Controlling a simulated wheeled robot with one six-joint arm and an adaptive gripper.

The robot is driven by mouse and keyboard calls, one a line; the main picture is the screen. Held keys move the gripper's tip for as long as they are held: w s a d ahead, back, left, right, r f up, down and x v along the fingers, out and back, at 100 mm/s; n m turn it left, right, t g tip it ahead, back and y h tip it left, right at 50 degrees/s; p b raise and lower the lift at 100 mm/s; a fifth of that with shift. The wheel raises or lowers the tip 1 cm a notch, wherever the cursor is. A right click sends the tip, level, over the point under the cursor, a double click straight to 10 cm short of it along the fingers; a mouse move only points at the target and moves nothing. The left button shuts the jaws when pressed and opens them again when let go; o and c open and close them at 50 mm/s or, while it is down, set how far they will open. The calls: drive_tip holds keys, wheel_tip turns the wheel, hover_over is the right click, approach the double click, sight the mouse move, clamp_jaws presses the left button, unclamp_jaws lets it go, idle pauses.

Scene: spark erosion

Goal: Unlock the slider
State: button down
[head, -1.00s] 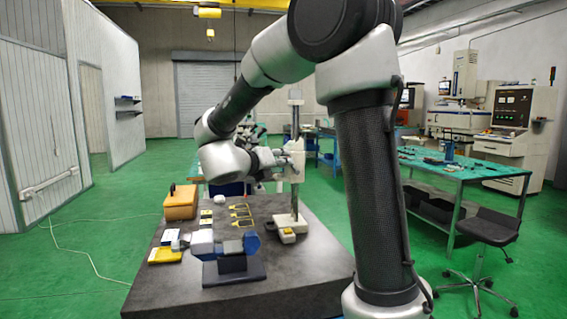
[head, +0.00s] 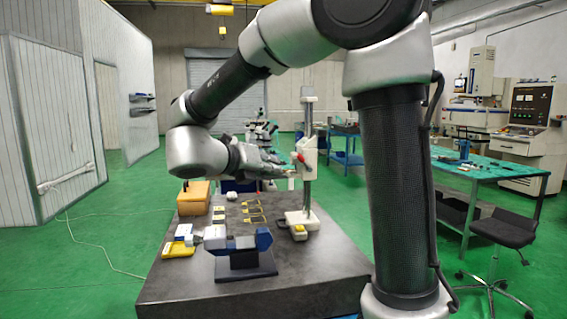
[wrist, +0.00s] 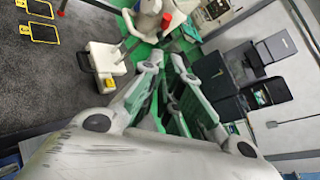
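A white height gauge stands on the dark granite table, with a pale base (head: 303,222), an upright column and a white slider (head: 309,154) high on the column. A red knob (head: 298,157) shows on the slider's left side. The wrist view shows the base (wrist: 103,62), the slider (wrist: 149,18) and the red knob (wrist: 167,19) at the top. My gripper (head: 288,172) is at slider height, just left of it in the head view. In the wrist view my gripper (wrist: 165,66) has its fingers spread and nothing visible between them. Exact contact with the knob cannot be told.
A green-topped bench (head: 500,172) and black chair (head: 507,233) stand right.

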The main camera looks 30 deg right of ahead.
approach(304, 162)
wheel_tip(304, 162, down, 4)
drive_tip(key=d, duration=0.3)
drive_tip(key=shift+w+d+r, duration=0.65)
drive_tip(key=shift+w+d, duration=0.25)
drive_tip(key=shift+s+d+r+m+y, duration=0.1)
drive_tip(key=shift+d+r+m+y, duration=0.1)
drive_tip(key=shift+r+m+y, duration=0.45)
drive_tip(key=shift+s+d+r+m+y, duration=0.15)
drive_tip(key=shift+d+r+y, duration=0.25)
drive_tip(key=shift+d+y, duration=0.2)
drive_tip(key=shift+s+d+r+m+y, duration=0.15)
drive_tip(key=shift+d+r+y, duration=0.2)
drive_tip(key=shift+d+y, duration=0.2)
drive_tip(key=shift+d, duration=0.1)
drive_tip(key=shift+r, duration=0.1)
